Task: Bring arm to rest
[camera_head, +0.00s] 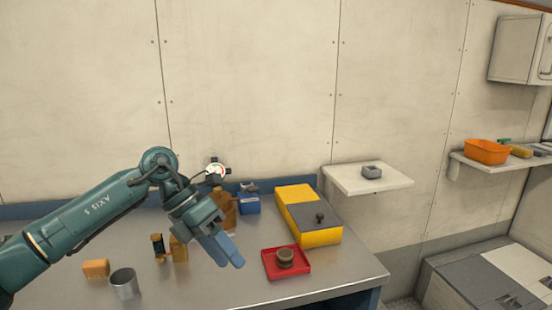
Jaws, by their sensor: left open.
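My left arm (75,219) comes in from the left edge and reaches over the metal workbench (200,283). My left gripper (232,252) has blue fingertips that point down and to the right. It is open, with nothing seen between its fingers. It is left of the red tray (303,271), apart from it in the picture. A round brown item (285,257) sits in that tray. My right gripper is not in view.
On the bench are a grey metal cup (124,283), an orange block (96,268), a yellow box with dark top (320,236), a blue item (248,204) and amber items (179,249). A white wall shelf (345,184) is to the right. The bench's front right is clear.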

